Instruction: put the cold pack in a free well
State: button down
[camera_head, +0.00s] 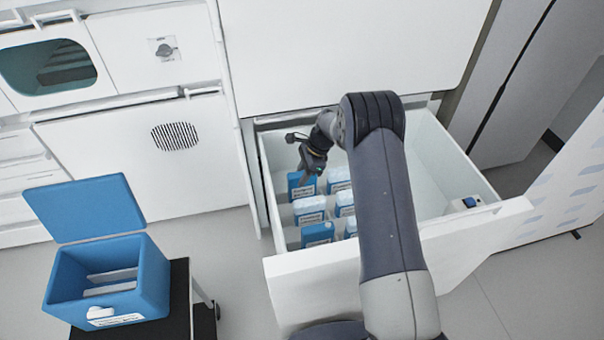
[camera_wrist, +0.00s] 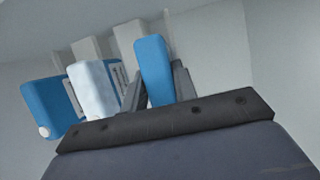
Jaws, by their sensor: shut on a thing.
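My gripper (camera_head: 311,165) reaches down into the open white drawer (camera_head: 440,160), at its left side. It is shut on a blue pack (camera_wrist: 152,68), which stands between the two fingers in the wrist view. In the head view, a blue pack with a pale label (camera_head: 300,187) is right below the gripper and seems to be the same one. Several other blue and white packs stand in rows in the drawer, such as one in front (camera_head: 317,234). In the wrist view a white pack (camera_wrist: 92,88) stands beside the held one. The wells' floors and the held pack's lower end are hidden.
An open blue cool box (camera_head: 150,270) with pale slabs inside stands on a black cart (camera_head: 180,320) at the left. The drawer's right half is mostly bare. My arm hides its middle.

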jog(key=shift+f, duration=0.4)
jog(key=shift+f+b, duration=0.3)
jog(key=shift+b, duration=0.1)
jog(key=c, duration=1)
grip_release()
jog(key=shift+c, duration=0.2)
jog(key=p+v, duration=0.1)
jog(key=v, duration=0.9)
jog(key=shift+d+r, duration=0.2)
jog(key=shift+r, duration=0.15)
